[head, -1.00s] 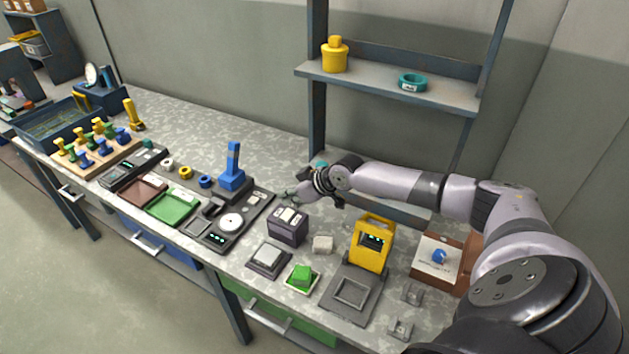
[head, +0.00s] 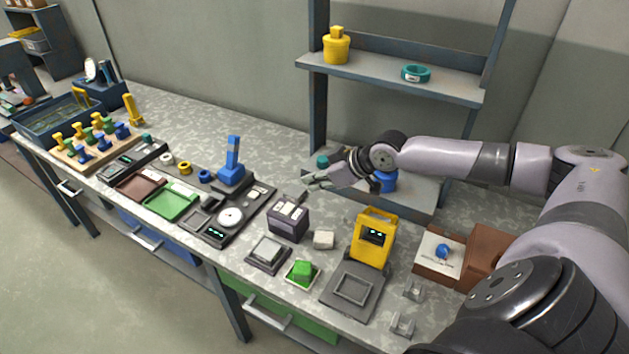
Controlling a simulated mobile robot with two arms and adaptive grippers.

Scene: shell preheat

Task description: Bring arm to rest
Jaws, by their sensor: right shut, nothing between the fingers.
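My right gripper (head: 309,183) shows in the head view, at the end of my right arm, which comes in from the right. It hangs above the back part of the workbench (head: 290,146), in front of the lower shelf. Its fingers are shut with nothing between them and point left. It looks clear of the objects below, though its exact height is hard to tell. My left gripper is not in view.
A blue item (head: 388,183) sits on the lower shelf behind my wrist. A shelf (head: 440,84) holds a yellow container (head: 336,48) and a teal ring (head: 416,73).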

